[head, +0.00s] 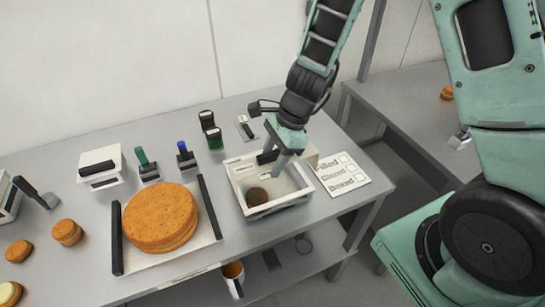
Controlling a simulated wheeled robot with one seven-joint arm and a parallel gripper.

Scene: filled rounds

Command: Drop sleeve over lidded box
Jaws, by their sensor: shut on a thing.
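A pale open-topped box (291,199) stands near the right end of the table. A brown round (257,196) lies inside it, and no lid shows over it. My gripper (275,160) points down at the box's back edge. Its fingers are closed on a pale piece there, which looks like the back wall; I cannot tell whether this belongs to the box or to a sleeve around it. A white block-shaped thing with a dark bar on top (101,177) stands apart at the back left; I cannot tell if it is a lid or a sleeve.
A large orange-brown cake (160,217) lies on a white board between dark rails (117,238). Dark jars (207,120), a green-handled stamp (146,165) and a blue-topped one (185,155) stand behind. A checklist card (341,174) lies right of the box. Small rounds (66,232) are at left.

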